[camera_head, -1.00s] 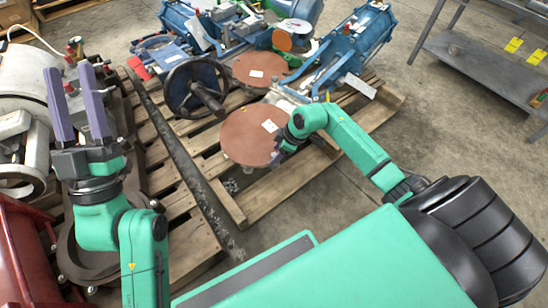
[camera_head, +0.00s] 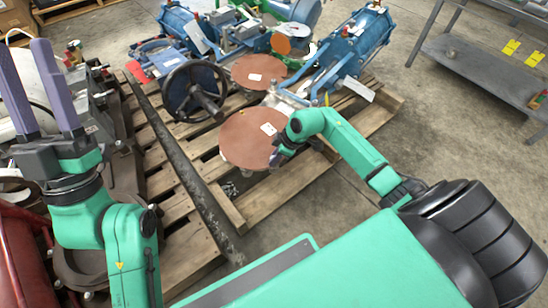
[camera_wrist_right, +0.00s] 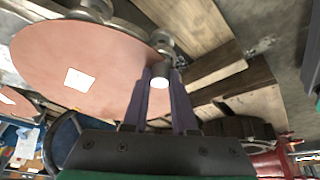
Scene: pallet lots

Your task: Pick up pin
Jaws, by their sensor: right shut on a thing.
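The pin (camera_wrist_right: 160,80) is a short grey cylinder with a pale round end, seen in the right wrist view at the edge of a copper-brown disc (camera_wrist_right: 85,62). My right gripper (camera_wrist_right: 161,88) is shut on it, with one purple finger on each side. In the head view my right gripper (camera_head: 279,157) is small, at the right edge of the lower brown disc (camera_head: 250,140), and the pin is too hidden there to make out. My left gripper (camera_head: 23,44) is raised at the far left, open and empty, its two purple fingers apart.
Wooden pallets (camera_head: 228,205) carry the discs, a dark handwheel (camera_head: 190,90) and blue valve actuators (camera_head: 355,38). Red equipment (camera_head: 22,255) stands at the lower left. A grey metal shelf (camera_head: 480,70) is at the right. Bare concrete lies between the shelf and the pallets.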

